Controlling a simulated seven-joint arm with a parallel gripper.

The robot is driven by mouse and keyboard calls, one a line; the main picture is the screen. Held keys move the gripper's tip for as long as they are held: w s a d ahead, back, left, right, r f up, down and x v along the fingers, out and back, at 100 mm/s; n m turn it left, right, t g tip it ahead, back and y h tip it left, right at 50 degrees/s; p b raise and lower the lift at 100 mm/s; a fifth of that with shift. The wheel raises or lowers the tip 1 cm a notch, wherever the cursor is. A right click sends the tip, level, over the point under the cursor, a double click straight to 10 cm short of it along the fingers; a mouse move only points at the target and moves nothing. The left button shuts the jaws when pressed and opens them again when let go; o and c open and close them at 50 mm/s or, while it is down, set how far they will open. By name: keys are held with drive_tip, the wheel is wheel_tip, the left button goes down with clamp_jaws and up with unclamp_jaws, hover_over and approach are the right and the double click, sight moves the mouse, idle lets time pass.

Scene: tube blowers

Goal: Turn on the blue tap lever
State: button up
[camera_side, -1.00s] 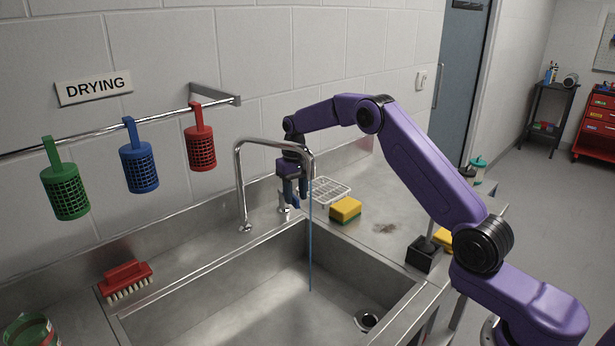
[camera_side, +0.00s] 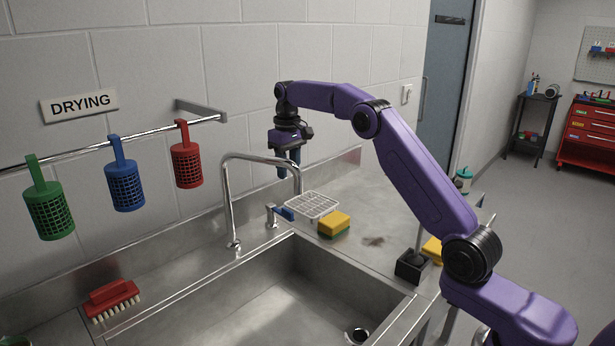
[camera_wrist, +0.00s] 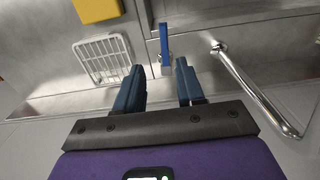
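The blue tap lever (camera_side: 284,213) sits on a small metal valve (camera_side: 271,216) behind the sink, right of the curved faucet (camera_side: 228,200), and points right. The lever also shows in the wrist view (camera_wrist: 165,45), just ahead of the gap between my fingers. My gripper (camera_side: 287,167) hangs above the lever with its blue fingers pointing down and clear of it. In the wrist view the fingers of my gripper (camera_wrist: 159,70) are apart with nothing between them. No water stream shows below the spout.
A white wire rack (camera_side: 312,205) and a yellow-green sponge (camera_side: 334,224) lie right of the lever. The sink basin (camera_side: 270,300) is in front. Green, blue and red baskets hang from the wall rail (camera_side: 80,146). A red brush (camera_side: 112,299) lies left.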

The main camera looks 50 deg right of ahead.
drive_tip(key=s+a+r+n+h, duration=0.2)
drive_tip(key=s+a+r+n, duration=0.35)
drive_tip(key=s+r, duration=0.5)
drive_tip(key=s+a+f+n, duration=0.2)
drive_tip(key=s+a+n, duration=0.1)
drive_tip(key=s+a, duration=0.4)
drive_tip(key=shift+s+a+f, duration=0.4)
drive_tip(key=shift+s, duration=0.65)
